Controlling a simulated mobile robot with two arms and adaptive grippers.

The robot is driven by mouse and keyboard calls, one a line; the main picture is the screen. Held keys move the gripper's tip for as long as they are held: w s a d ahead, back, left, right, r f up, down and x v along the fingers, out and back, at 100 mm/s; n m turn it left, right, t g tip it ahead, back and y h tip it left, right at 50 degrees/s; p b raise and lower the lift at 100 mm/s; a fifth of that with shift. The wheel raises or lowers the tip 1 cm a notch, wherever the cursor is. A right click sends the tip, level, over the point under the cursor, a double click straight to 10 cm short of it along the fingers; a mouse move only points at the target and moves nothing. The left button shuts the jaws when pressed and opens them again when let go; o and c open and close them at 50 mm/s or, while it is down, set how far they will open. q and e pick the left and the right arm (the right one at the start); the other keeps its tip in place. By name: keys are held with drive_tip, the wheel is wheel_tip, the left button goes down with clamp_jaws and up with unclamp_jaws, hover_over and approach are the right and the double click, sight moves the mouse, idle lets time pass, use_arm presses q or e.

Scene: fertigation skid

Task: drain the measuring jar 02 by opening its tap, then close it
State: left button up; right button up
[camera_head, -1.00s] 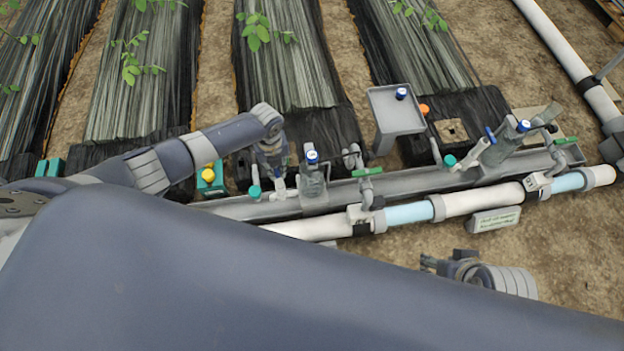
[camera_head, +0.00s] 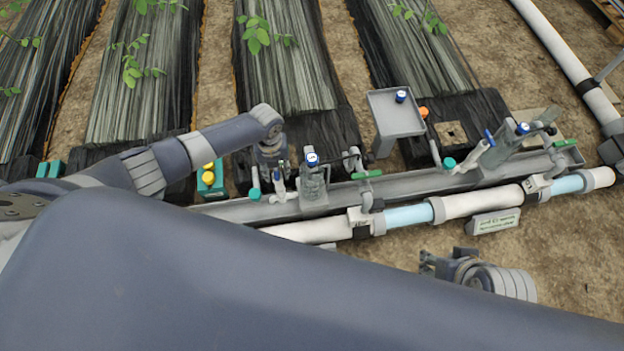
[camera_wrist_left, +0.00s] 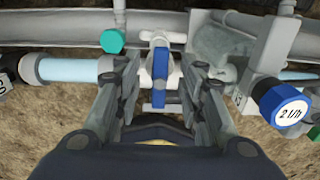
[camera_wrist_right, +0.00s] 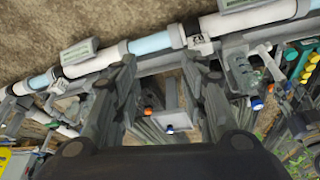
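A measuring jar (camera_head: 313,184) of grey clear material stands upright on the grey channel. A blue cap (camera_head: 311,159) is beside its top, and a cap marked 2 l/h (camera_wrist_left: 283,105) shows in the left wrist view. The white tap (camera_wrist_left: 160,38) has a blue handle (camera_wrist_left: 160,75), roughly upright in that view. My left gripper (camera_wrist_left: 160,88) is open, its fingers on either side of this handle with gaps visible. In the head view my left gripper (camera_head: 273,160) is left of the jar. My right gripper (camera_wrist_right: 162,75) is open and empty, away from the jars. I cannot read a jar number.
A second jar (camera_head: 499,152) stands farther right on the channel. A white pipe (camera_head: 468,201) with clear blue sections runs in front. A green-handled valve (camera_head: 367,174) is right of the near jar. A grey stand (camera_head: 396,116) is behind. A teal cap (camera_wrist_left: 112,40) is near the left fingers.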

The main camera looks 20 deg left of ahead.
use_arm(q)
wheel_tip(320, 180, up, 2)
drive_tip(key=shift+r+p, duration=0.25)
drive_tip(key=shift+p, duration=0.4)
wheel_tip(320, 180, up, 3)
drive_tip(key=p, duration=0.2)
drive_tip(key=shift+p, duration=0.4)
wheel_tip(320, 180, up, 4)
drive_tip(key=p, duration=0.3)
drive_tip(key=shift+f, duration=0.25)
use_arm(e)
drive_tip(key=s+f+g, duration=0.1)
drive_tip(key=s+f, duration=0.1)
drive_tip(key=f, duration=0.9)
drive_tip(key=s+f+g, duration=0.1)
drive_tip(key=s+f, duration=0.1)
drive_tip(key=f, duration=0.9)
drive_tip(key=shift+s+d, duration=0.25)
drive_tip(key=shift+s, duration=0.15)
